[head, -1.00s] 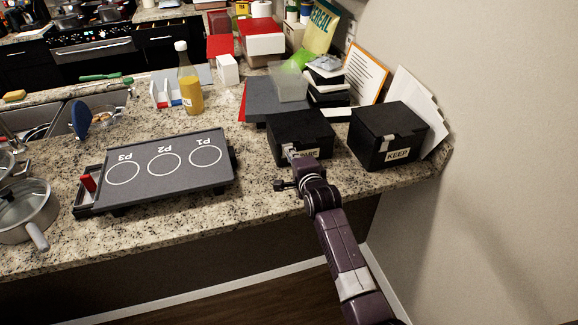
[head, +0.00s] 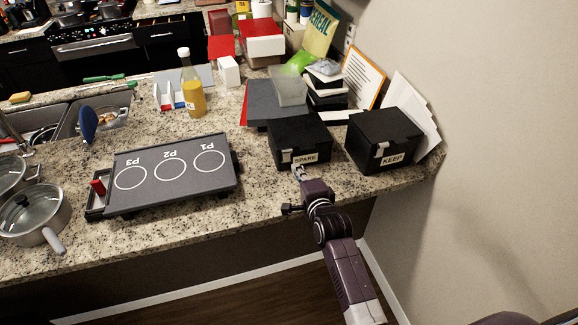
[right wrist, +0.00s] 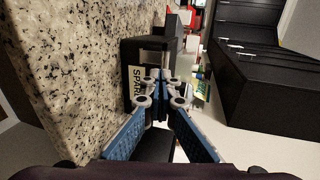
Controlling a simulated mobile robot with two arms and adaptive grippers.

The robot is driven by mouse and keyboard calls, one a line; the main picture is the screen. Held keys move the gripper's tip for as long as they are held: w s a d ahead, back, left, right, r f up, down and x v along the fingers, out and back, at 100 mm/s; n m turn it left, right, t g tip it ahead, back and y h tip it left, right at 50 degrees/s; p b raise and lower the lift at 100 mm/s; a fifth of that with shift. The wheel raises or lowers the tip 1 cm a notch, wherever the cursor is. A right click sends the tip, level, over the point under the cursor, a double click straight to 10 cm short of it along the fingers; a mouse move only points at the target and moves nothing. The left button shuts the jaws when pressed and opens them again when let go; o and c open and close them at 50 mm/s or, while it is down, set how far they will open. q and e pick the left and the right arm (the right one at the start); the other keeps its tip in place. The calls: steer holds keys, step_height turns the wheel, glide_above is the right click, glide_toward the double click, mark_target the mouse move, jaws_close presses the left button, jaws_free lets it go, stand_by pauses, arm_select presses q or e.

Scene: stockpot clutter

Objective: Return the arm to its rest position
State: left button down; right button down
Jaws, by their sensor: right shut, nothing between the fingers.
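My right gripper (head: 299,172) is just in front of the black box labelled SPARE (head: 298,143), near the counter's front edge. In the right wrist view its blue fingers (right wrist: 161,82) are together with nothing between them, and the SPARE box (right wrist: 150,60) shows beyond them. The SPARE box has a closed lid and a light latch on its front. My right arm reaches up from the lower right of the head view. My left gripper is not in view.
A black box labelled KEEP (head: 383,140) stands to the right, by the wall. A dark griddle with circles P1, P2 and P3 (head: 172,170) lies left on the granite counter (head: 200,235). A lidded pot (head: 35,215) stands far left. The floor in front is clear.

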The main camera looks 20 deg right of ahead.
steer(key=shift+s, duration=0.1)
stand_by(0.4)
steer(key=s+f+n+g, duration=0.2)
steer(key=s+n+g, duration=0.3)
steer(key=s, duration=0.8)
steer(key=s+f+n+g, duration=0.3)
steer(key=s+n, duration=0.5)
steer(key=s, duration=0.5)
steer(key=s+f+n+g, duration=0.25)
steer(key=s+n, duration=0.35)
steer(key=s, duration=0.7)
step_height(320, 180, down, 32)
steer(key=s+n+g+b, duration=0.1)
steer(key=s+g+b, duration=0.15)
steer(key=b, duration=0.45)
steer(key=s+d+f+b, duration=0.1)
steer(key=s+f+b, duration=0.2)
steer(key=s+f, duration=0.5)
steer(key=s+d+f+g+b, duration=0.1)
steer(key=s+d+f+b, duration=0.1)
steer(key=s+f, duration=0.7)
step_height(320, 180, down, 6)
steer(key=shift+d+r+b, duration=0.15)
steer(key=shift+d+b, duration=0.15)
steer(key=shift+b, duration=0.15)
